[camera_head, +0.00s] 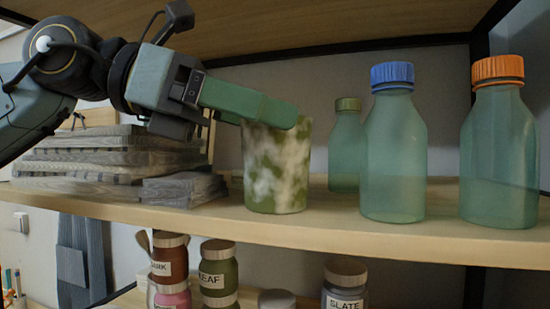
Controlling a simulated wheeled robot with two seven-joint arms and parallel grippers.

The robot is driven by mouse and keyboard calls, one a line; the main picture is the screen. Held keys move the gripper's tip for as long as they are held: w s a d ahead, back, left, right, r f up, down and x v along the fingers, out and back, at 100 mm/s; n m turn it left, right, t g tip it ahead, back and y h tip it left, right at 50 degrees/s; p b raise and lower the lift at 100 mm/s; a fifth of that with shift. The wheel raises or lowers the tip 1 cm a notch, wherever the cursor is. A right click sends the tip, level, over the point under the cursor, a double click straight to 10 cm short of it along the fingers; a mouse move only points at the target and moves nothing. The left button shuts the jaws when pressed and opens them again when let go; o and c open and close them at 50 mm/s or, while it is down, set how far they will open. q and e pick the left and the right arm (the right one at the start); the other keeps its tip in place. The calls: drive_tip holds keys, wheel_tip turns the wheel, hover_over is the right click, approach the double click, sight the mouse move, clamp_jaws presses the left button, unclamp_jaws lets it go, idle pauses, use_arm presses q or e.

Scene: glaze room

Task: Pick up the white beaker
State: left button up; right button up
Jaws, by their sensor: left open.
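No plainly white beaker shows on the shelf. The nearest match is a straight-sided cup mottled green and white (277,170), upright near the front edge of the shelf. My left gripper (285,118) comes in from the upper left, with its green fingers reaching across the top of this cup. The gripper is open. One finger overlaps the cup's rim in the picture; I cannot tell whether it touches it or is inside the mouth. The far finger is mostly hidden. My right gripper is not in view.
On the wooden shelf (380,233), a blue-capped bottle (393,160), an orange-capped bottle (499,150) and a green-capped bottle (346,150) stand right of the cup. Stacked grey boards (100,165) lie left. An upper shelf (280,25) is close above. Labelled jars (218,272) stand below.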

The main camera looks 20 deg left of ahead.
use_arm(q)
drive_tip(key=x, duration=0.3)
drive_tip(key=shift+w+d+p, duration=0.15)
drive_tip(key=shift+d+p, duration=0.1)
drive_tip(key=shift+p, duration=0.15)
drive_tip(key=shift+f, duration=0.1)
drive_tip(key=c, duration=0.9)
drive_tip(key=shift+a, duration=0.1)
drive_tip(key=shift+c, duration=0.7)
